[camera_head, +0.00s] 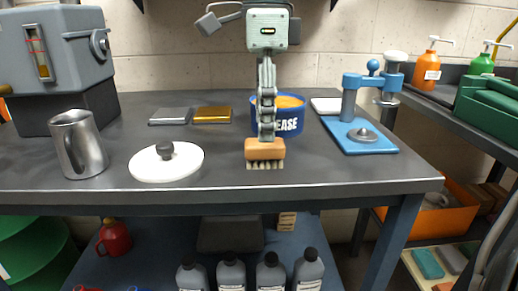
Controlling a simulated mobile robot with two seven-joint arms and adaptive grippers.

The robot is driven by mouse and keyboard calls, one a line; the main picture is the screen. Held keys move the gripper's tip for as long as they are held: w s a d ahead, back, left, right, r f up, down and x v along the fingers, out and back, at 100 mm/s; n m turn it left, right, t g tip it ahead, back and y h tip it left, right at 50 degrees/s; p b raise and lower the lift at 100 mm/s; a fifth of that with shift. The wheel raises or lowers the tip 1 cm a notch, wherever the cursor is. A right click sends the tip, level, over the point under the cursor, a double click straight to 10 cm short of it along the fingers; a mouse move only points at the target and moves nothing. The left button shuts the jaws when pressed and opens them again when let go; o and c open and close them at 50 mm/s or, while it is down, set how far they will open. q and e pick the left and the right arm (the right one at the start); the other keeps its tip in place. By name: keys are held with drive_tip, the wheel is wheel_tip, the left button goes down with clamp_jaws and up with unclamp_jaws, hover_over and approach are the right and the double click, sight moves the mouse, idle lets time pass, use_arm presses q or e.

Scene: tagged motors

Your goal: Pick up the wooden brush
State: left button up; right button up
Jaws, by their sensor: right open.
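The wooden brush (265,151) has an orange-brown wooden block and pale bristles pointing down. It sits near the front middle of the dark workbench (330,175). My right gripper (266,133) points straight down just above the brush, its fingertips at or very near the top of the block. I see its fingers edge-on, one in front of the other, so the gap between them is hidden. It is open, and I cannot tell whether it touches the wood. My left gripper is not in view.
Behind my fingers is a blue grease tub (291,127). A white lid with a dark knob (150,168) and a metal pitcher (79,145) stand left. Grey and gold blocks (212,115) lie behind. A blue press stand (360,135) is right. Bench between is clear.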

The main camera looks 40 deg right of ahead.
sight(265, 147)
wheel_tip(265, 147, down, 6)
drive_tip(key=shift+s+r, duration=0.1)
drive_tip(key=shift+r, duration=0.1)
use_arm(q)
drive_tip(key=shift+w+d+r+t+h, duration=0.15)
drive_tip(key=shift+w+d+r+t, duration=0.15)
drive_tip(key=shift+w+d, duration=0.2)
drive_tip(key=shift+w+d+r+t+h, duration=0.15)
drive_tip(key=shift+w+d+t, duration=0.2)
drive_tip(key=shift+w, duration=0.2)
use_arm(e)
drive_tip(key=c, duration=1.3)
